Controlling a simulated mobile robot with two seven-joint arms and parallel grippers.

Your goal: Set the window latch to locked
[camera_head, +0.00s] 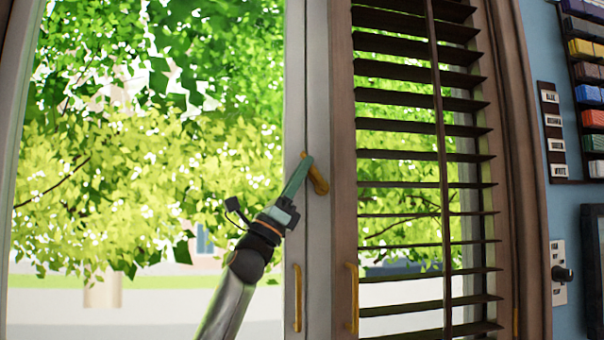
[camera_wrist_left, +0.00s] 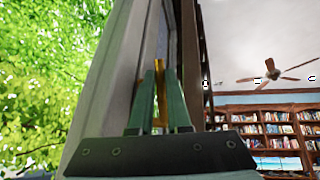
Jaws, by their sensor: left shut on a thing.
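The window latch (camera_head: 318,180) is a brass-coloured lever on the white window frame in the head view. Part of it is hidden behind my left gripper (camera_head: 304,164), whose green fingers reach up to it from the lower left. In the left wrist view the two green fingers of my left gripper (camera_wrist_left: 159,75) are close together with the brass latch (camera_wrist_left: 160,92) between them. The fingers are shut on the latch. My right gripper is in neither view.
Brass pull handles sit low on the white frame (camera_head: 297,298) and the brown shutter (camera_head: 352,298). The louvred shutter (camera_head: 425,105) is right of the latch. A black knob (camera_head: 562,274) and labelled racks are on the blue wall. Bookcases (camera_wrist_left: 270,135) show in the wrist view.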

